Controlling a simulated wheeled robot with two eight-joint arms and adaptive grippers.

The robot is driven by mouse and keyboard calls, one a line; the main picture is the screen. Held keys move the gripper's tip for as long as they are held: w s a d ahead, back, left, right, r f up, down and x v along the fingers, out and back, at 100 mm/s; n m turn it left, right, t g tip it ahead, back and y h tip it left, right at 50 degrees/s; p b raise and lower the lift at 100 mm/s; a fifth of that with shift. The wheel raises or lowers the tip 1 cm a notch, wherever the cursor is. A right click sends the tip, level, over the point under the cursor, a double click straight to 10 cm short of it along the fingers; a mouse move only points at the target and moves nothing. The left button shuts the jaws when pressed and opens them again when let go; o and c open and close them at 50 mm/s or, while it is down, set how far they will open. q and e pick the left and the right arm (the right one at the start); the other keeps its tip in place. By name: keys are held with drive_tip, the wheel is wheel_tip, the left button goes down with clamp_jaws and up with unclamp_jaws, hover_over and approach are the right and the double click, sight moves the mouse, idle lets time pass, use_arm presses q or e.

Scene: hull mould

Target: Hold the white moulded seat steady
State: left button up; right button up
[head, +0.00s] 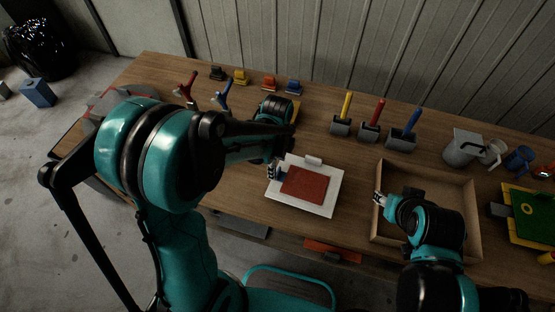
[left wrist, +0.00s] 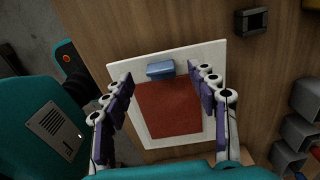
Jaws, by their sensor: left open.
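The white moulded seat is a flat white plate (head: 335,183) on the wooden table, with a red pad (head: 305,184) in its middle. In the left wrist view the plate (left wrist: 203,52) and the red pad (left wrist: 168,108) lie beneath my fingers. A small pale block (head: 313,161) sits at the plate's far edge; it looks blue-grey in the left wrist view (left wrist: 160,70). My left gripper (head: 275,171) is open at the plate's left side, its fingers spread over the plate with nothing between them. My right gripper (head: 380,197) is over the wooden tray's left side; its jaws are too small to read.
The shallow wooden tray (head: 462,182) lies right of the plate. Behind are grey holders with yellow, red and blue handles (head: 373,120), small coloured clips (head: 240,77), and a grey jug (head: 463,147). A green and yellow board (head: 528,215) is at far right.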

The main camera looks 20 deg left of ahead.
use_arm(q)
drive_tip(key=shift+f+b, duration=0.4)
drive_tip(key=shift+f, duration=1.2)
use_arm(e)
drive_tip(key=shift+f, duration=0.55)
use_arm(q)
drive_tip(key=shift+c, duration=0.3)
drive_tip(key=c, duration=1.2)
drive_tip(key=shift+o, duration=0.2)
use_arm(e)
drive_tip(key=shift+c, duration=0.7)
drive_tip(key=shift+w, duration=0.1)
